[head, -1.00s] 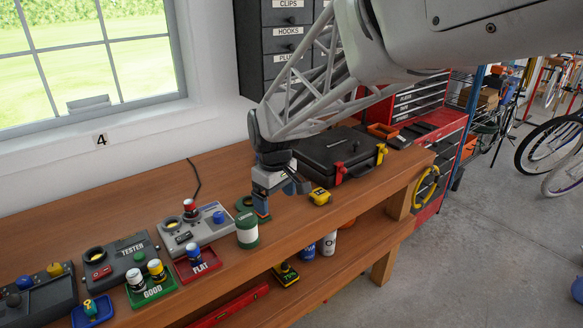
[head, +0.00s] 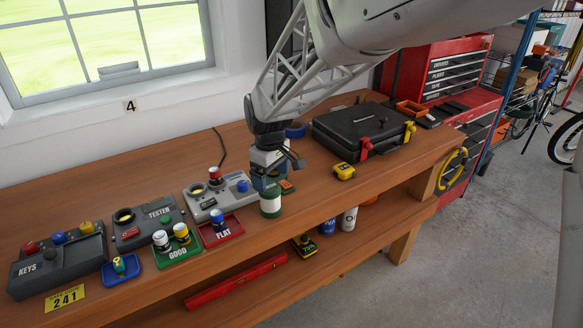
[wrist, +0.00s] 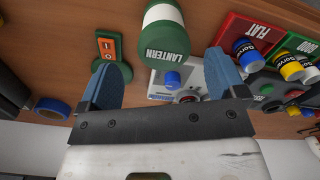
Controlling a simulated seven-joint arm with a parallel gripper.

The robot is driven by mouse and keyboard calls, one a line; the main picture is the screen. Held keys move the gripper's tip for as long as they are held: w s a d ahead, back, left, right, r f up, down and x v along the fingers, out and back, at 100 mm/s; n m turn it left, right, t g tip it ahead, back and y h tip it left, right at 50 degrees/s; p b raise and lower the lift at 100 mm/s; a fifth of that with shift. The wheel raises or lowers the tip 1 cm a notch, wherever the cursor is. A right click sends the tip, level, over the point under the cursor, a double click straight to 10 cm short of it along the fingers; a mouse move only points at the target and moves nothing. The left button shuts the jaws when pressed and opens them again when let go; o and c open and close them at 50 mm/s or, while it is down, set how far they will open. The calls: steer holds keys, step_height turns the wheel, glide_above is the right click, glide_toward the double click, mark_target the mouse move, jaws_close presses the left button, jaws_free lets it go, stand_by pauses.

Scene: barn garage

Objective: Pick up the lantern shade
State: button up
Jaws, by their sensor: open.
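The lantern shade (head: 270,205) is a white cylinder with green ends, upright near the bench's front edge. In the wrist view, the shade (wrist: 163,14) shows LANTERN on its green band, ahead of and between my blue fingertips. My gripper (head: 266,182) is open and empty. In the head view it hangs just above and behind the shade, hiding its top. A green base with an orange switch panel (head: 287,187) lies just right of the gripper; this base (wrist: 108,46) is also in the wrist view.
Left of the shade are a grey device (head: 237,188), the red FLAT tray (head: 236,228), the green GOOD tray (head: 178,255) and the TESTER box (head: 150,222). A yellow tape measure (head: 344,172) and a black case (head: 350,130) stand to the right. Bare bench lies in front of the tape measure.

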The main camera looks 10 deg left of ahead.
mark_target(272, 187)
steer(key=shift+f, duration=0.65)
steer(key=shift+s+f, duration=0.15)
steer(key=shift+f, duration=1.2)
steer(key=shift+s+f, duration=0.1)
steer(key=shift+f, duration=1.2)
steer(key=c, duration=1)
steer(key=shift+r, duration=0.2)
